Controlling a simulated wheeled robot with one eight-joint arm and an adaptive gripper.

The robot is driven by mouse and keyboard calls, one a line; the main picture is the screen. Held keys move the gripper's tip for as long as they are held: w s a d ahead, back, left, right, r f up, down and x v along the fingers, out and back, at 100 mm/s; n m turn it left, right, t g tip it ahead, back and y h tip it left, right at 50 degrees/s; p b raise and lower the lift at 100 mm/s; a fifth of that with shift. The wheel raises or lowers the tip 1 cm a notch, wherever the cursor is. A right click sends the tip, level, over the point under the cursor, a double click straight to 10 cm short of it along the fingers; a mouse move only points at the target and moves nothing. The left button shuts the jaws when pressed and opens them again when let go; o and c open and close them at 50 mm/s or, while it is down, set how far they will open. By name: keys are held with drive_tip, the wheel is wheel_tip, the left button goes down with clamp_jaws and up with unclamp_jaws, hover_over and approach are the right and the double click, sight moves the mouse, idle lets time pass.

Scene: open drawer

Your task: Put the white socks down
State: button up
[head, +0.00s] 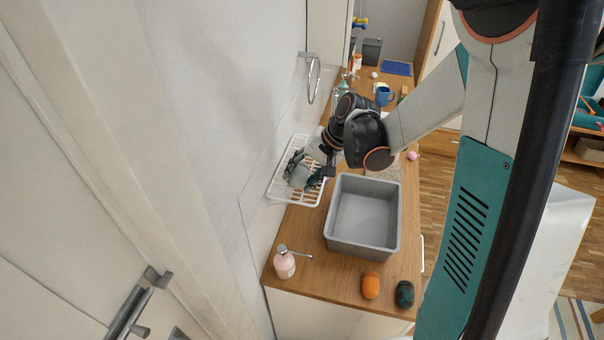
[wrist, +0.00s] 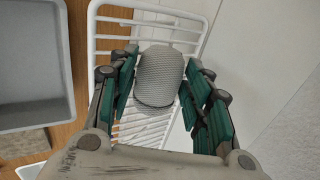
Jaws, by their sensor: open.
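The white socks (wrist: 158,76) are a rounded, pale ribbed bundle on the white wire rack (wrist: 150,17) in the wrist view. In the head view the socks (head: 300,177) are small and partly covered by my fingers. My gripper (wrist: 160,72) is open, with one green-padded finger on each side of the socks. A thin gap shows on the right side; the left finger is very close, and I cannot tell if it touches. In the head view my gripper (head: 303,172) is low over the rack (head: 283,196), beside the wall.
A grey basin (head: 362,218) stands right of the rack on the wooden counter (head: 318,281). A pink soap dispenser (head: 284,264), an orange item (head: 370,285) and a dark green item (head: 404,294) are at the near end. A blue mug (head: 384,95) stands farther back.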

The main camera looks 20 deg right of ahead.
drive_tip(key=shift+r, duration=0.2)
drive_tip(key=p+v, duration=0.1)
drive_tip(key=v, duration=1)
drive_tip(key=shift+d+r, duration=0.25)
drive_tip(key=shift+r, duration=0.1)
drive_tip(key=shift+s, duration=0.15)
